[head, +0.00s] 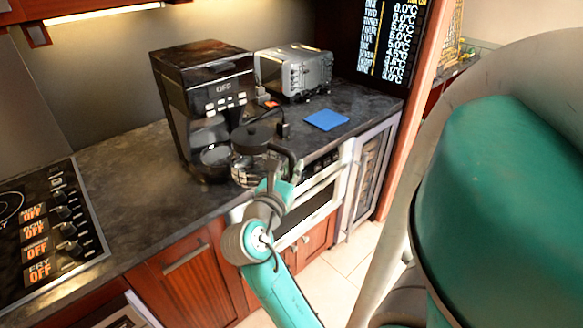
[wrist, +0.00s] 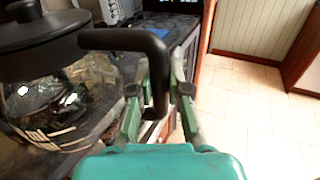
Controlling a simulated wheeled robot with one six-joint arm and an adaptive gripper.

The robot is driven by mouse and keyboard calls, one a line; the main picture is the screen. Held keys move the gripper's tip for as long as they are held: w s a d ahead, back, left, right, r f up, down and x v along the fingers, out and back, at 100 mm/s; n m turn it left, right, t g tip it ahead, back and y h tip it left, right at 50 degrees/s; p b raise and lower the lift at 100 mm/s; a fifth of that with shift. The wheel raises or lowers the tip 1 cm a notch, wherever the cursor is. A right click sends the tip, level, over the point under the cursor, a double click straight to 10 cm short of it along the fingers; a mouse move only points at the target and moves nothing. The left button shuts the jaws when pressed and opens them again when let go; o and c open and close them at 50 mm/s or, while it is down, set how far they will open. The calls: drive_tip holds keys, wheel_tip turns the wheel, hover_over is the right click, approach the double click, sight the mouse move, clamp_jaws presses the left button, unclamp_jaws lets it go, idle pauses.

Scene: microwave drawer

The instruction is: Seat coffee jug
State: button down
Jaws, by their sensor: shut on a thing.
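The coffee jug (head: 247,165) has a clear glass body, a black lid and a black handle. It is upright in front of the right part of the coffee machine (head: 205,85), outside its open bay. I cannot tell whether its bottom touches the counter. In the wrist view the jug (wrist: 60,95) fills the left side. My gripper (wrist: 159,85) is shut on the jug's handle, with one green finger on each side of it. In the head view my gripper (head: 284,168) is at the counter's front edge, right of the jug.
A silver toaster (head: 295,70) stands behind and right of the machine. A blue cloth (head: 326,120) lies on the dark counter (head: 130,185). The stove (head: 50,235) is at the left. Between stove and machine the counter is clear.

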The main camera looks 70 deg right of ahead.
drive_tip(key=shift+w, duration=0.1)
drive_tip(key=w+d, duration=0.5)
drive_tip(key=w, duration=0.3)
drive_tip(key=w+d, duration=0.5)
drive_tip(key=w, duration=0.3)
drive_tip(key=shift+f, duration=0.45)
idle(1.0)
drive_tip(key=shift+f, duration=0.7)
idle(1.8)
drive_tip(key=c, duration=1)
unclamp_jaws()
drive_tip(key=shift+c, duration=0.2)
drive_tip(key=shift+f, duration=0.1)
drive_tip(key=w+a, duration=0.1)
drive_tip(key=a, duration=1.1)
